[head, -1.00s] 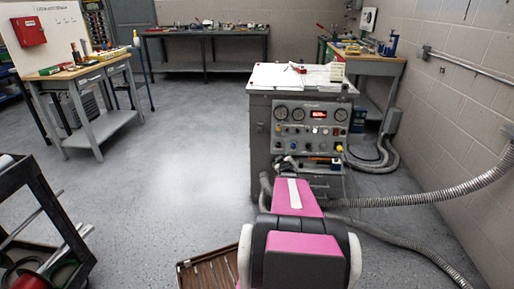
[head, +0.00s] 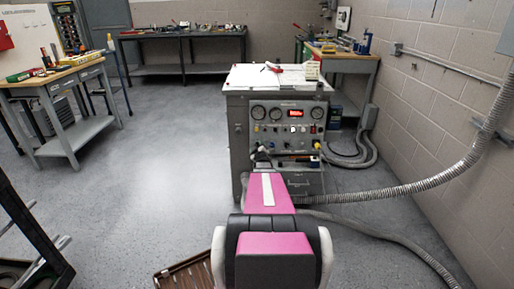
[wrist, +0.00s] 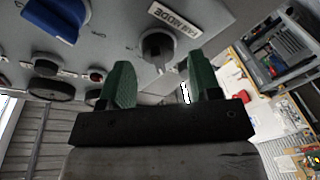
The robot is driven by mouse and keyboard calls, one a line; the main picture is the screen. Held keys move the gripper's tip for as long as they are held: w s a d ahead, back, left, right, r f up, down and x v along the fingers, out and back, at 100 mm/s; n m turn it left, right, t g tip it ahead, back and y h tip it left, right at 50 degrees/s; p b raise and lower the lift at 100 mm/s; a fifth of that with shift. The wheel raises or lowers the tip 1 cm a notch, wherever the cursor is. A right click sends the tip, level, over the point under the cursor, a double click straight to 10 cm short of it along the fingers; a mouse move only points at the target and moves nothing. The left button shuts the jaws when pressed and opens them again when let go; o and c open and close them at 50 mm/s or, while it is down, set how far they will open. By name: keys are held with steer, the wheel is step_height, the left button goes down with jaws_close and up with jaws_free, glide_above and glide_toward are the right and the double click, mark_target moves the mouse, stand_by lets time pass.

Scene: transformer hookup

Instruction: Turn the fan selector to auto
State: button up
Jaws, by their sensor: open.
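The fan selector is a dark round knob (wrist: 157,47) on the grey panel in the wrist view, beside a "FAN MODE" label (wrist: 175,20). My gripper (wrist: 160,78) has its two green fingers spread, one on each side of the knob in the picture, with their tips just below it. I cannot tell whether they touch it. No setting words are readable around the knob. In the head view the control panel (head: 286,125) is on the front of a grey cabinet (head: 238,150). My gripper (head: 260,152) is small and dark at its lower left.
A large blue knob (wrist: 62,14) and several smaller dark controls share the panel. Papers (head: 275,76) lie on the cabinet top. Flexible conduits (head: 400,190) run to the right. An open brown case (head: 185,275) lies on the floor beside my arm.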

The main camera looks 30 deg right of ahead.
steer(key=shift+x, duration=0.75)
steer(key=c, duration=0.9)
